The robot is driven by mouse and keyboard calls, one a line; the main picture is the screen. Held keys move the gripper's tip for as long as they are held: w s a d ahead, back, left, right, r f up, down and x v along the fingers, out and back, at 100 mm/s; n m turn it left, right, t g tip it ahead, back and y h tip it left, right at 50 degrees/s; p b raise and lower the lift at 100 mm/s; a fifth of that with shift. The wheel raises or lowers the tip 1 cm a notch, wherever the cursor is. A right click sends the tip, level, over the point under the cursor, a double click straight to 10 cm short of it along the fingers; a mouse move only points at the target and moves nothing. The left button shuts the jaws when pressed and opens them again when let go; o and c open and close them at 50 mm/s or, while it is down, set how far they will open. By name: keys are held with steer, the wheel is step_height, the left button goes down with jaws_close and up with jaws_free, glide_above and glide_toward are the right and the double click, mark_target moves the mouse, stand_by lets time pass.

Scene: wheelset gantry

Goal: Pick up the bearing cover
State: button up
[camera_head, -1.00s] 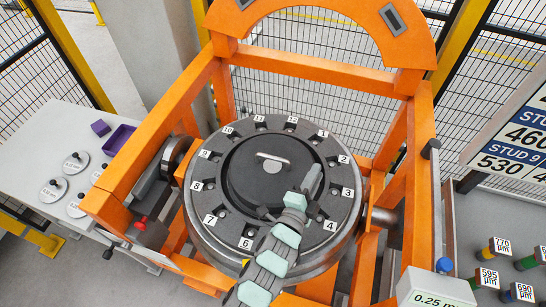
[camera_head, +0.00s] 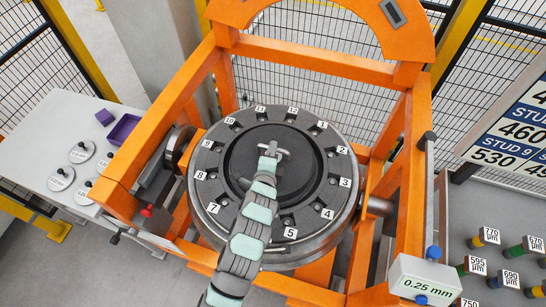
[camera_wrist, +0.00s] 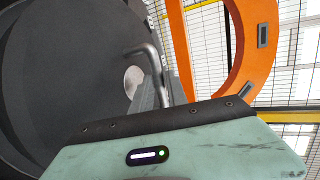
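The bearing cover (camera_head: 240,170) is a dark round plate in the middle of the numbered ring (camera_head: 207,190). I cannot tell whether it sits flush. In the wrist view its dark face (camera_wrist: 70,70) fills the left side. Its bent metal handle (camera_wrist: 150,70) stands out just beyond my gripper's body. My gripper (camera_head: 272,151) is at the handle over the cover's centre, its arm coming in from the bottom of the head view. The fingertips are largely hidden behind the arm and the palm edge, so I cannot see whether they close on the handle.
An orange frame (camera_head: 320,68) surrounds the ring, with an arch behind it. A white table (camera_head: 60,140) at left holds round metal pieces and a purple tray (camera_head: 124,130). A 0.25 mm display box (camera_head: 425,280) and labelled coloured cylinders (camera_head: 475,265) are at right.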

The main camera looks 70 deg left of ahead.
steer(key=shift+p+x, duration=0.6)
steer(key=shift+x, duration=1.75)
steer(key=shift+c, duration=0.5)
jaws_close()
